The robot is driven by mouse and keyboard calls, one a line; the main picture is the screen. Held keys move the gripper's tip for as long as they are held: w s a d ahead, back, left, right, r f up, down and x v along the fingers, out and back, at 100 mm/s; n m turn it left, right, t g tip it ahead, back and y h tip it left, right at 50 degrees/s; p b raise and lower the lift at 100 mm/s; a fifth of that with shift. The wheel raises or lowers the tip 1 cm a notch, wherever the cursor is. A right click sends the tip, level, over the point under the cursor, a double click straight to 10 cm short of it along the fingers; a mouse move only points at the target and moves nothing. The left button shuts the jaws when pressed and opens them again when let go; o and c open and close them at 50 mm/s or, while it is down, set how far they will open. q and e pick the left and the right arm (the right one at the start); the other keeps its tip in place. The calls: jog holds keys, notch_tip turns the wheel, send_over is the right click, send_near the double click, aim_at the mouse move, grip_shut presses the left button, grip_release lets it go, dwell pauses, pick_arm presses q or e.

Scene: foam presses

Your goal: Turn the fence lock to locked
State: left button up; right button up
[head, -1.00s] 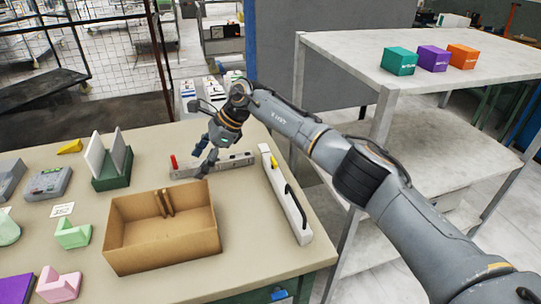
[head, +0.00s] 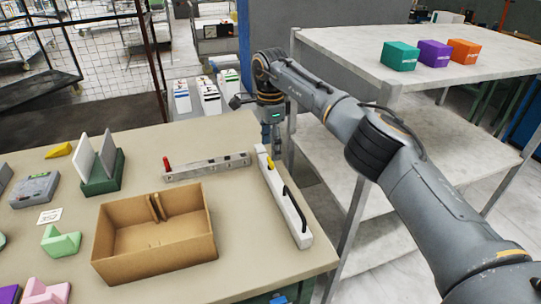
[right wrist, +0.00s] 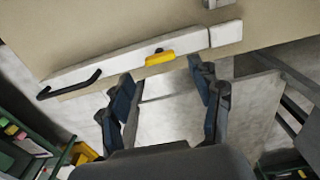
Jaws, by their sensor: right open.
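The white fence bar (head: 283,203) lies along the right edge of the table, with a black handle (head: 294,207) and a small yellow lever (head: 269,161) near its far end. In the right wrist view the yellow lever (right wrist: 160,59) lies roughly along the bar (right wrist: 125,62), with the black handle (right wrist: 68,87) to its left. My right gripper (head: 271,140) is just past the bar's far end, pointing down. In its wrist view the right gripper (right wrist: 163,72) is open and empty, its fingers either side of the lever in the picture, apparently not touching it. My left gripper is out of view.
A grey bar with a red knob (head: 207,167) lies left of the fence. An open cardboard box (head: 155,250) stands in front of it. A white shelf table (head: 420,60) with three coloured boxes stands right, across a gap.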

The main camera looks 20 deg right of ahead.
aim_at(270, 161)
jog(key=shift+f, duration=2.1)
jog(key=shift+c, duration=0.4)
jog(key=c, duration=1.1)
